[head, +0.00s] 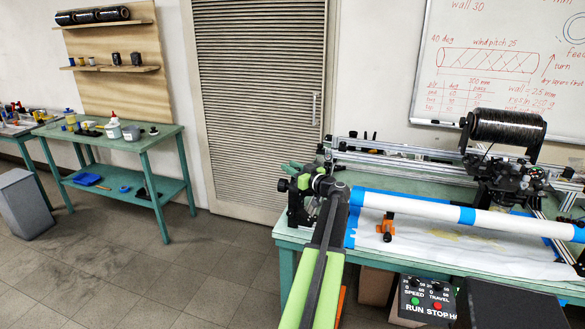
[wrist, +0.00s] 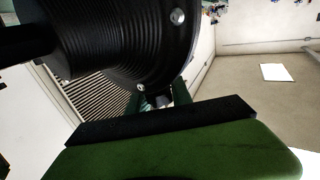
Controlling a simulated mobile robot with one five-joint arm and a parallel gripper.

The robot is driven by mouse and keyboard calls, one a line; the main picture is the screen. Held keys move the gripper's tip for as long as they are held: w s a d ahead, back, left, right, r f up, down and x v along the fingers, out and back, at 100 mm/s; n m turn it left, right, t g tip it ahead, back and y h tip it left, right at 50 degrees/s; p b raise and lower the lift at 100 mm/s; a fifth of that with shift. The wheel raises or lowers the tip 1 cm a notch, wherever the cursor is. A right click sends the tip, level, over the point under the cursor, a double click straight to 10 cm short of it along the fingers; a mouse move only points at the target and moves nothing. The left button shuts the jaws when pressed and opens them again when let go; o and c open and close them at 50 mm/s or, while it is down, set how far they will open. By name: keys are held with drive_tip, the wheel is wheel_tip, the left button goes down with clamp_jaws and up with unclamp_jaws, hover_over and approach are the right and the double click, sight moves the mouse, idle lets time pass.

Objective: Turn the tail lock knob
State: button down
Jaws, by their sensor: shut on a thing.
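The winding machine's tail end (head: 300,200) is a black and green assembly at the left end of the bench in the head view. My green and black arm reaches up to it, and my gripper (head: 328,186) is against it. In the wrist view a large black ribbed round part (wrist: 115,45) fills the upper left. My gripper's green finger with a black pad (wrist: 165,120) lies just below it. My gripper is shut on the tail lock knob, which is mostly hidden; a small dark piece (wrist: 158,98) shows at the pad's edge.
A white tube with blue bands (head: 415,210) runs right from the tail end. An orange clamp (head: 387,227) stands on the white sheet below it. A carriage with a black spool (head: 506,128) is at the right. A control box (head: 427,300) is in front.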

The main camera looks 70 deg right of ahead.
drive_tip(key=shift+w+a+n+t+y, duration=0.15)
drive_tip(key=shift+n+t+y, duration=0.45)
drive_tip(key=shift+n+y, duration=0.5)
drive_tip(key=shift+y, duration=0.5)
drive_tip(key=c, duration=1.1)
unclamp_jaws()
drive_tip(key=shift+c, duration=0.2)
drive_tip(key=shift+a, duration=0.1)
drive_tip(key=v, duration=1.7)
drive_tip(key=shift+s+f, duration=0.15)
drive_tip(key=shift+s, duration=0.05)
drive_tip(key=shift+a, duration=0.1)
